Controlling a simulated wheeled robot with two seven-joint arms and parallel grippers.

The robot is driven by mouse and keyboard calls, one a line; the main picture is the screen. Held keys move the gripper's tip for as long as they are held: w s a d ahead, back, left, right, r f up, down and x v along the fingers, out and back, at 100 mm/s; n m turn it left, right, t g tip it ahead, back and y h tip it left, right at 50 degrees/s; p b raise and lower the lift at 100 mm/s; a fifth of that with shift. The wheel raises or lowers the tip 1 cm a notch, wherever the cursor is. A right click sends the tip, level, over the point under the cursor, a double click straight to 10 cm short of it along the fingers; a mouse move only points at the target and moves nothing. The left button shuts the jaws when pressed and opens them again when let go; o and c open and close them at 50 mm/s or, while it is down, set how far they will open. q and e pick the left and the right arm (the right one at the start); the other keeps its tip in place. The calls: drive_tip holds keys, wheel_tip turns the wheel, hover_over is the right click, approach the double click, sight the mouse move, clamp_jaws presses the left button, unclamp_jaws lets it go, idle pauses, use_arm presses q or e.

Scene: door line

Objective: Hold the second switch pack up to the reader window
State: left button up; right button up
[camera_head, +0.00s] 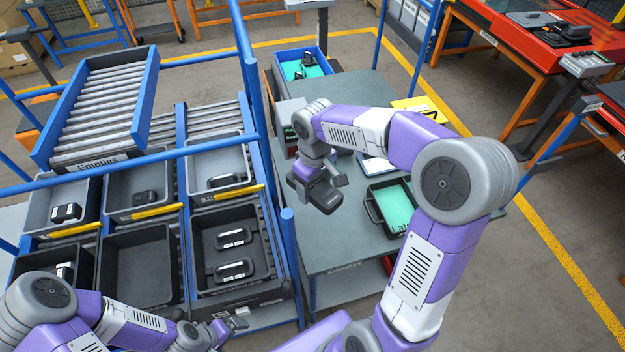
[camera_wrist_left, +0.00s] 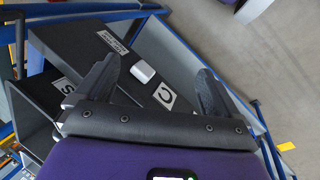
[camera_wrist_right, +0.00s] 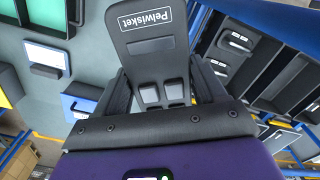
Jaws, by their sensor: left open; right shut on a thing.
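My right gripper (camera_head: 318,178) is shut on a dark switch pack (camera_head: 325,196) and holds it above the grey bench. In the right wrist view the pack (camera_wrist_right: 150,45) sits between the fingers and its white-framed label reads "Pelwisket". A grey and black box (camera_head: 289,122) with small lettering stands on the bench just behind and left of the gripper, apart from the pack. I cannot tell whether it holds the reader window. My left gripper (camera_head: 232,325) is open and empty, low near the front of the bins; its spread fingers show in the left wrist view (camera_wrist_left: 155,92).
Dark bins with switch packs (camera_head: 233,238) fill the blue rack at left, under an "Empties" roller lane (camera_head: 108,105). A teal-lined black tray (camera_head: 372,210) lies on the bench (camera_head: 345,255), right of the held pack. A blue crate (camera_head: 284,57) stands at the bench's far end.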

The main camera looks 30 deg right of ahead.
drive_tip(key=s+a+b, duration=0.1)
drive_tip(key=s+a, duration=0.1)
drive_tip(key=s, duration=0.7)
drive_tip(key=shift+s+a+b, duration=0.15)
drive_tip(key=shift+s+b, duration=0.25)
